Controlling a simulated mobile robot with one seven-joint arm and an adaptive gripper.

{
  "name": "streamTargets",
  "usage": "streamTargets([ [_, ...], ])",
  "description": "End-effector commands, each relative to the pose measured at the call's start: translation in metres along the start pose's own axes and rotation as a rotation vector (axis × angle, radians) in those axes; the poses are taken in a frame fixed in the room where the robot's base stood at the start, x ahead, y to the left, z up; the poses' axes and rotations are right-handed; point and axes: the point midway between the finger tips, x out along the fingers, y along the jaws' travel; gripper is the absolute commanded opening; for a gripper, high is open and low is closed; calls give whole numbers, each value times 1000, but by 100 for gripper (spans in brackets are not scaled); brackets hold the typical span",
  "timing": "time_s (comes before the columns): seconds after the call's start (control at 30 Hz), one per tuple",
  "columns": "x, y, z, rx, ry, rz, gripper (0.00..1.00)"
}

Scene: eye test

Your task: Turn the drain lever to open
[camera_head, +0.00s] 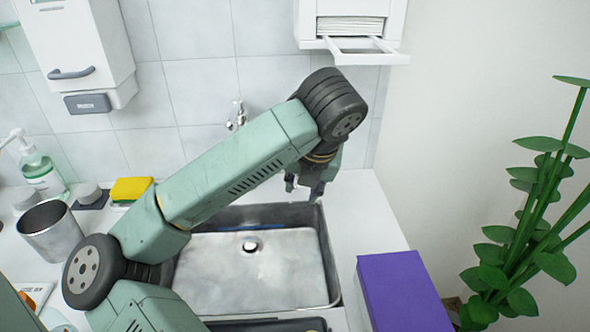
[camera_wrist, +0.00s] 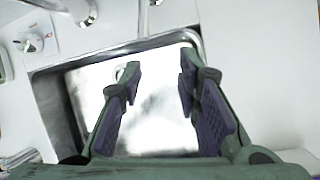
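My gripper (camera_head: 313,188) is over the back right corner of the metal sink (camera_head: 322,262). In the wrist view its two fingers (camera_wrist: 160,73) are apart with nothing between them, above the bright sink basin (camera_wrist: 155,125). The round drain hole (camera_head: 250,245) is in the basin floor. A round dial with a small pointer (camera_wrist: 33,43) sits on the white counter at upper left of the wrist view, apart from the fingers. It may be the drain lever; I cannot tell for sure. It is not visible in the head view, where my arm covers part of the sink's back edge.
Chrome pipework (camera_wrist: 144,17) rises near the fingers in the wrist view. A small wall tap (camera_head: 237,115) is behind my arm. A purple box (camera_head: 402,292) stands right of the sink. A metal cup (camera_head: 50,232) and yellow sponge (camera_head: 130,190) are left. A paper dispenser (camera_head: 352,28) hangs above.

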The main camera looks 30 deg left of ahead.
Motion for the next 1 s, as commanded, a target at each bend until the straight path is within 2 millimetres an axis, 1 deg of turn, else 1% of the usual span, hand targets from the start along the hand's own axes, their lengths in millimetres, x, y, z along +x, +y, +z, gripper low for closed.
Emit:
streamTargets([
  [0.03,1,5,10,-3,4,-5,30],
  [0.23,18,21,41,-2,4,-1,30],
  [0.3,31,20,38,0,5,-2,30],
  [0.43,44,20,38,0,2,-2,30],
  [0.6,50,20,38,0,0,0,30],
  [0.8,50,19,38,1,0,0,30],
  [1.0,50,19,38,1,0,0,17],
])
